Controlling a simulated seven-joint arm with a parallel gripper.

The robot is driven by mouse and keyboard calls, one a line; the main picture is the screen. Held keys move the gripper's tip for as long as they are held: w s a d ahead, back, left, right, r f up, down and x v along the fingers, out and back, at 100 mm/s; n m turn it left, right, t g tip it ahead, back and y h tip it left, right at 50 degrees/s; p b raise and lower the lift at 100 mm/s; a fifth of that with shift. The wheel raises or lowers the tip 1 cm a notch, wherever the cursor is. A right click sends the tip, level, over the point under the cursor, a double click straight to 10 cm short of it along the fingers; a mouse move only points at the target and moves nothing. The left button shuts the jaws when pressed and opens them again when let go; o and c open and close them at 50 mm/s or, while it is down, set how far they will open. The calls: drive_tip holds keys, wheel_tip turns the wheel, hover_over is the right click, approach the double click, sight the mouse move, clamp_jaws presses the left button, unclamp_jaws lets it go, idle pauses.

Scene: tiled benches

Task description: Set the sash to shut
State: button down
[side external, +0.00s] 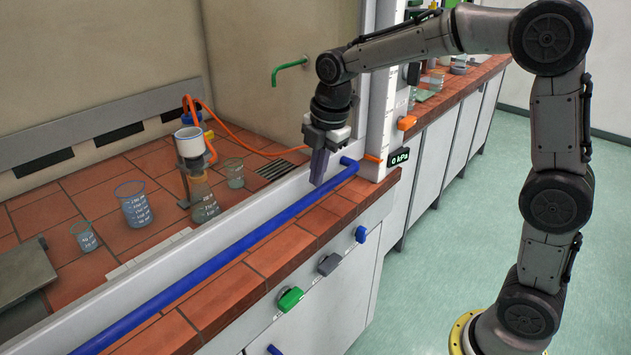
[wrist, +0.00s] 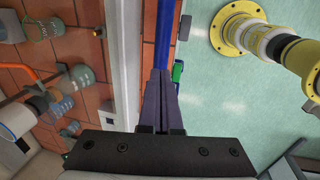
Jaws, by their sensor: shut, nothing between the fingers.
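The sash's lower rail (side external: 180,262) is a long pale bar running diagonally across the front of the fume hood in the side external view. A blue handle bar (side external: 225,253) runs along its front, low over the tiled front ledge; any gap beneath the rail is hard to judge. My gripper (side external: 318,182) is shut and empty, pointing down near the right end of the rail and handle. In the wrist view, the shut fingertips (wrist: 160,75) overlap the blue handle bar (wrist: 164,35); I cannot tell whether they touch it.
Inside the hood stand beakers (side external: 134,203), a flask (side external: 203,202) with a white funnel, and an orange hose. Green (side external: 290,299), grey and blue knobs sit on the front panel. The floor in front is clear.

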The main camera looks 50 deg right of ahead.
drive_tip(key=shift+w+f, duration=0.2)
drive_tip(key=shift+f, duration=0.95)
